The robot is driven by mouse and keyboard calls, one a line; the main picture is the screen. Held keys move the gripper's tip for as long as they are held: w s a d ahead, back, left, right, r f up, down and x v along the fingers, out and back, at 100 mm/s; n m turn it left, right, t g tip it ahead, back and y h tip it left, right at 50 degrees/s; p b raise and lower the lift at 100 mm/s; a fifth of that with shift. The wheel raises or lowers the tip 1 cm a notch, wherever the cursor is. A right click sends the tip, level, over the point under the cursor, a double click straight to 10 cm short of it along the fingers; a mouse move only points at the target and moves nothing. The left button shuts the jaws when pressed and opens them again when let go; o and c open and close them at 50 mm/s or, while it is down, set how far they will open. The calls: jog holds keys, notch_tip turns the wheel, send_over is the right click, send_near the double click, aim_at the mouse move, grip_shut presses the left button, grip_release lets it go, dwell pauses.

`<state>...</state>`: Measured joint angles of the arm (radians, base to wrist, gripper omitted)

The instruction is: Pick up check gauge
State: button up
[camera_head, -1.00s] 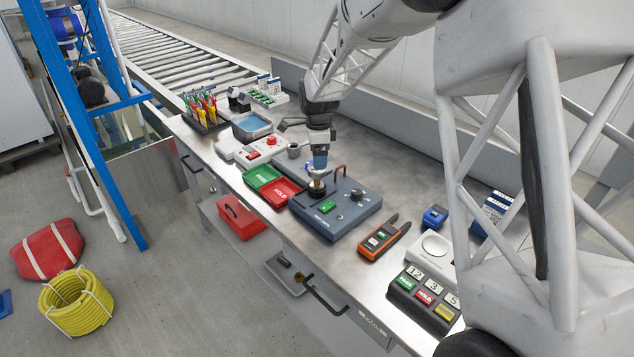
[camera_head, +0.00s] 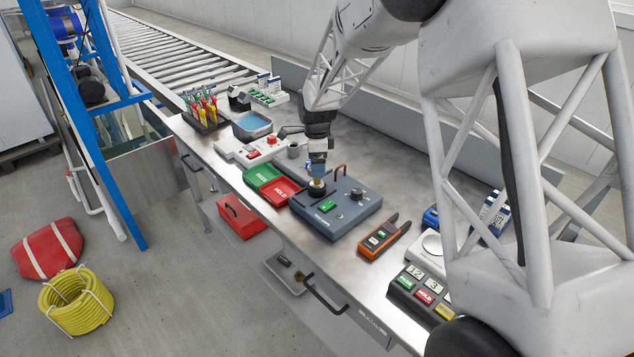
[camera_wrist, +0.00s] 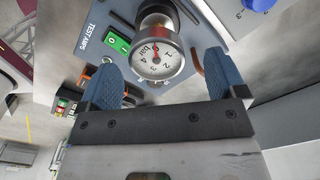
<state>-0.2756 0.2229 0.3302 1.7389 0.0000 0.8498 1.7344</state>
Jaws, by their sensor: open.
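The check gauge (camera_wrist: 157,56) shows in the wrist view as a round white dial marked "bar" with a red needle, in a metal case. It sits on the grey-blue test unit (camera_head: 336,210), in line with a wider round fitting beyond it. My gripper (camera_wrist: 160,75) is open, with a blue finger on each side of the dial and a visible gap to it on both sides. In the head view my gripper (camera_head: 317,172) points down over the left part of the test unit, and the gauge there is mostly hidden by it.
Green and red trays (camera_head: 272,186) lie left of the test unit. An orange handheld meter (camera_head: 384,238) lies to its right. A copper-coloured handle (camera_head: 340,169) rises from the unit's back, near one finger. A numbered button box (camera_head: 422,290) stands near the bench's right end.

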aim_at(317, 182)
jog(key=shift+s+f, duration=0.2)
jog(key=shift+f, duration=2.4)
jog(key=c, duration=1.2)
